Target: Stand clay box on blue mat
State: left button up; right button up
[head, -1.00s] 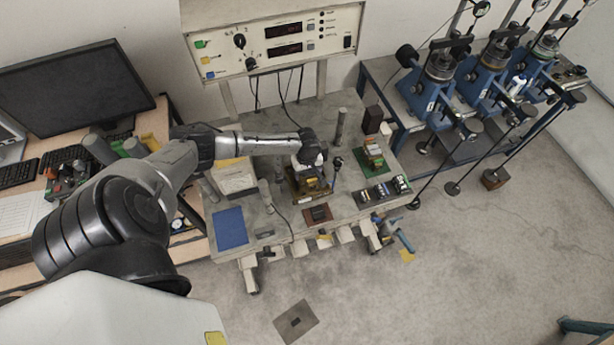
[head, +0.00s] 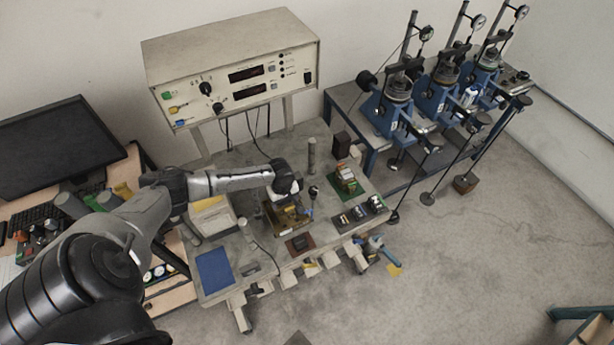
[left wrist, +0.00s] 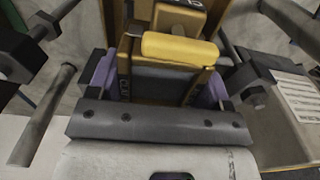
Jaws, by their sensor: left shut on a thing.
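The blue mat (head: 215,272) lies bare and flat at the front left of the grey bench in the head view. My left gripper (head: 290,204) points down at a brown tray (head: 270,222) of boxes near the bench's middle, right of the mat. In the left wrist view a yellow-brown box with dark lettering, seemingly the clay box (left wrist: 124,72), sits between the purple finger pads of my left gripper (left wrist: 160,80). The gripper is shut on it. The box is partly hidden, and I cannot tell whether it is clear of the tray. My right gripper is out of view.
A green mat (head: 337,187) bearing stacked boxes and a dark tray (head: 345,222) stand right of the gripper. A metal post (head: 312,155) rises behind. A small brown mat (head: 300,244) lies in front. An instrument console (head: 235,75) overhangs the back edge.

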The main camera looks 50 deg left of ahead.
pick_arm(q)
jog(key=shift+r, duration=0.1)
jog(key=shift+s+d+r+m, duration=0.15)
jog(key=shift+s+m, duration=0.25)
jog(key=shift+s, duration=0.6)
jog(key=s+d+r+m, duration=0.45)
jog(key=d+r, duration=0.25)
jog(key=d, duration=0.4)
jog(key=s+d+r+m, duration=0.4)
jog(key=d+r+m, duration=0.25)
jog(key=d, duration=0.45)
jog(key=d+r+m, duration=0.3)
jog(key=d+r, duration=0.3)
jog(key=r, duration=0.5)
jog(key=w+r+m, duration=0.1)
jog(key=w+r, duration=0.7)
jog(key=r, duration=0.3)
jog(key=shift+w+r, duration=0.15)
jog(key=shift+w, duration=0.15)
jog(key=shift+a, duration=0.1)
